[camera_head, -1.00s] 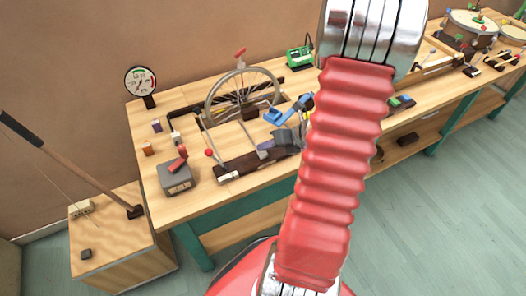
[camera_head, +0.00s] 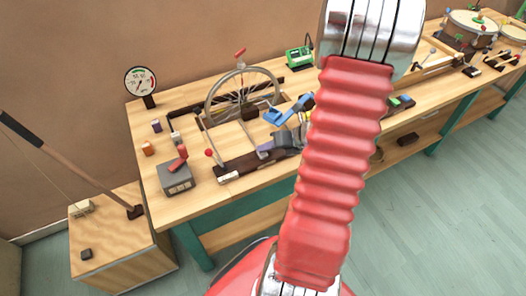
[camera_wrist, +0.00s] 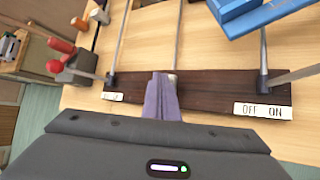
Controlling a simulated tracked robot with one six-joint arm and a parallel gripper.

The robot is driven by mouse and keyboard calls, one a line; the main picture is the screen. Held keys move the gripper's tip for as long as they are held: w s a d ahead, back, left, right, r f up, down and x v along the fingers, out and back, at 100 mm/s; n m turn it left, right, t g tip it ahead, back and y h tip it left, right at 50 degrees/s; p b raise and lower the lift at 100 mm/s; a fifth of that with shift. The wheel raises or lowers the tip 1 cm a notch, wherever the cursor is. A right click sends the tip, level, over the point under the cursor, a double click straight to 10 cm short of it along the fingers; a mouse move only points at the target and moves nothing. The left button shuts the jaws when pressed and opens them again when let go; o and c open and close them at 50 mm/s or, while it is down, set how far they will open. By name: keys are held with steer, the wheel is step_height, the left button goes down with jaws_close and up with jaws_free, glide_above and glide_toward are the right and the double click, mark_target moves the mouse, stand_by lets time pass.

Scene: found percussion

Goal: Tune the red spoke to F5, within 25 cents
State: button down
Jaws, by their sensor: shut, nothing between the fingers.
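A spoked wheel (camera_head: 212,103) stands upright in a frame on the workbench. A red piece (camera_head: 240,53) sits at its top; the spokes are too small to tell which is red. A round dial gauge (camera_head: 140,82) stands left of the wheel, its reading illegible. My gripper (camera_head: 264,151) is low in front of the wheel, over the dark wooden bar (camera_head: 237,171). In the wrist view my gripper (camera_wrist: 163,98) has its purple-grey fingers together and empty, in front of the dark bar (camera_wrist: 200,89); contact with the bar cannot be told.
A grey box with a red lever (camera_head: 175,178) stands left of the bar. A blue object (camera_head: 272,117) is beside my gripper and also shows in the wrist view (camera_wrist: 262,14). A green device (camera_head: 299,57) is behind. Drums (camera_head: 472,22) stand far right.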

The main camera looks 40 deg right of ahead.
mark_target(266, 154)
steer(key=shift+f, duration=0.2)
steer(key=shift+r, duration=0.15)
stand_by(0.5)
steer(key=shift+r, duration=0.8)
steer(key=shift+r, duration=0.15)
steer(key=shift+r, duration=2.4)
